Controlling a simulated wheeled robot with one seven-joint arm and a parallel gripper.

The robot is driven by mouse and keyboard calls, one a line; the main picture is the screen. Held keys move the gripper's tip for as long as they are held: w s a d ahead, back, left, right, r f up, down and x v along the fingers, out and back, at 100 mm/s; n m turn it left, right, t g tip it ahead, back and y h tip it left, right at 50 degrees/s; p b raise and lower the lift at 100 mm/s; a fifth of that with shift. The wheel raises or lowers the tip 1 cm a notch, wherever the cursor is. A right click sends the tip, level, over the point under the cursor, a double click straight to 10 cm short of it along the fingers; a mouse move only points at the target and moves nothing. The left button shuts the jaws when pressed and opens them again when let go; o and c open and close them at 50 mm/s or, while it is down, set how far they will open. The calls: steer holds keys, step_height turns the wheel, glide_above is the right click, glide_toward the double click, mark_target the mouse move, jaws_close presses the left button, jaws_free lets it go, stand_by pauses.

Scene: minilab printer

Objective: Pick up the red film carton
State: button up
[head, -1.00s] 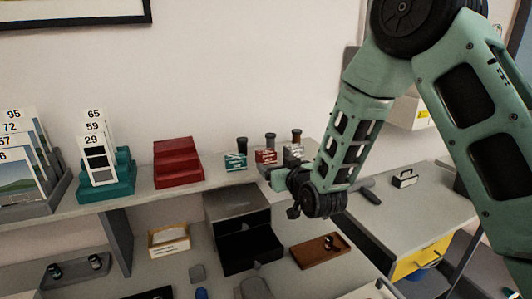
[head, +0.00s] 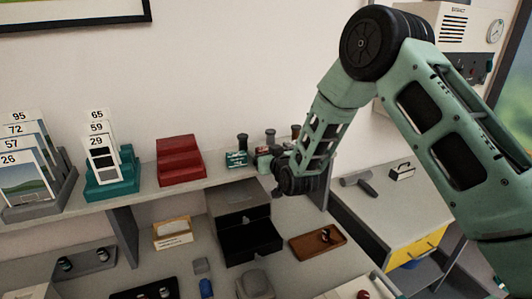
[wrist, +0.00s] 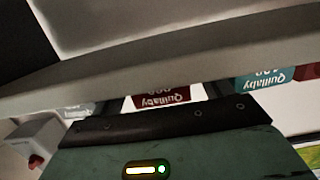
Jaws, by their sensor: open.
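The red film carton (wrist: 163,98) shows in the wrist view, its lettering upside down, between the two fingertips of my open gripper (wrist: 162,101). I cannot tell whether either finger touches it. In the head view my gripper (head: 270,163) is at the shelf's right end and hides most of the red carton. A teal carton (head: 236,160) stands just to its left; in the wrist view the teal carton (wrist: 264,84) is to the right. A pale carton (wrist: 79,109) is at the left of the wrist view.
Dark canisters (head: 243,142) stand behind the cartons, close to my gripper. A red stepped stand (head: 180,163) and a teal card holder (head: 110,184) are farther left on the shelf (head: 140,190). Below are a black open drawer (head: 250,240) and a brown tray (head: 317,243).

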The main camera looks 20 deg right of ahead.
steer(key=c, duration=1.1)
steer(key=shift+o, duration=0.2)
